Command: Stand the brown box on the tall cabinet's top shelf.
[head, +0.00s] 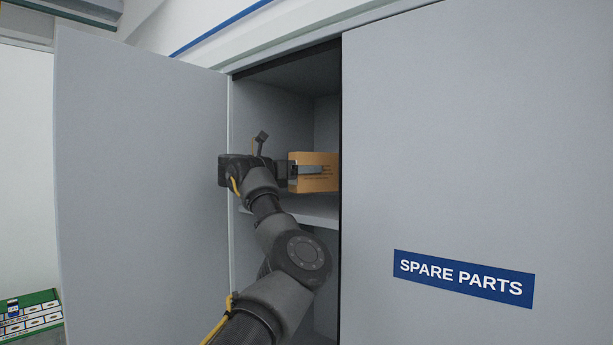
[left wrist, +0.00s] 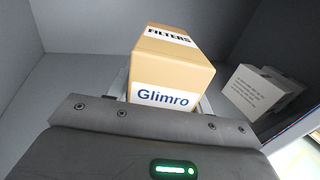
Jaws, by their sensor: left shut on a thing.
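The tall grey cabinet (head: 480,130) has its left door (head: 140,180) swung open and its right door shut. The brown box (head: 325,184) is in the opening above a shelf (head: 312,209); the right door's edge hides part of it. My left gripper (head: 308,170) reaches into the cabinet and is shut on the box. In the left wrist view the brown box (left wrist: 172,70) reads "FILTERS" and "Glimro" and sits between the fingers. I cannot tell whether its underside touches the shelf. My right gripper is not in view.
In the left wrist view a white box (left wrist: 262,92) stands to the right of the brown box, inside the cabinet. The shut right door bears a blue "SPARE PARTS" label (head: 463,279).

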